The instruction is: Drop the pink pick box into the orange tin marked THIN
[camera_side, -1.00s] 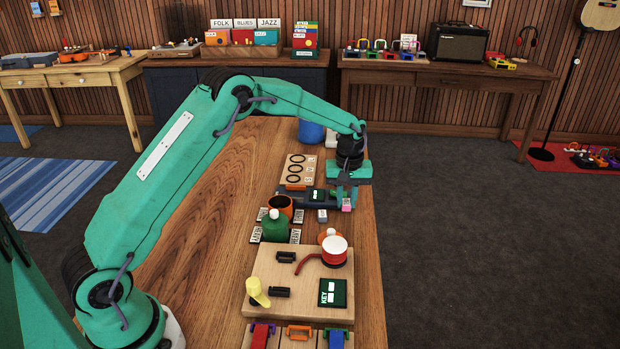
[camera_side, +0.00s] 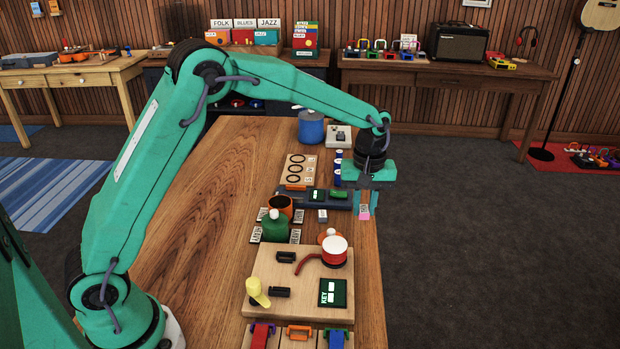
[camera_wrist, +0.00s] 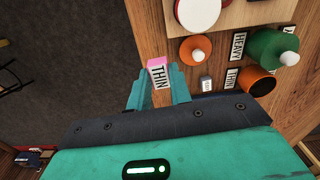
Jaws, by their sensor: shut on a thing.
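The pink pick box (camera_side: 364,211) with a white label is in my gripper (camera_side: 366,200), near the right edge of the bench. In the wrist view the pink box (camera_wrist: 156,64) sits between the teal fingertips (camera_wrist: 155,84), and its label reads THIN. My gripper is shut on it. The orange tin (camera_side: 281,203) stands to the left of my gripper, behind the green bottle, which hides part of it. In the wrist view the orange tin (camera_wrist: 262,82) has a dark open mouth, and a THIN label (camera_wrist: 231,78) is beside it. The box is apart from the tin.
A green bottle (camera_side: 274,230) with a white top stands close to the tin, with a HEAVY label (camera_wrist: 239,46) near it. A small grey block (camera_side: 322,216) lies between tin and gripper. A wooden board (camera_side: 290,270) with a red-and-white pot is nearer the camera. A blue pot (camera_side: 311,127) stands farther back.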

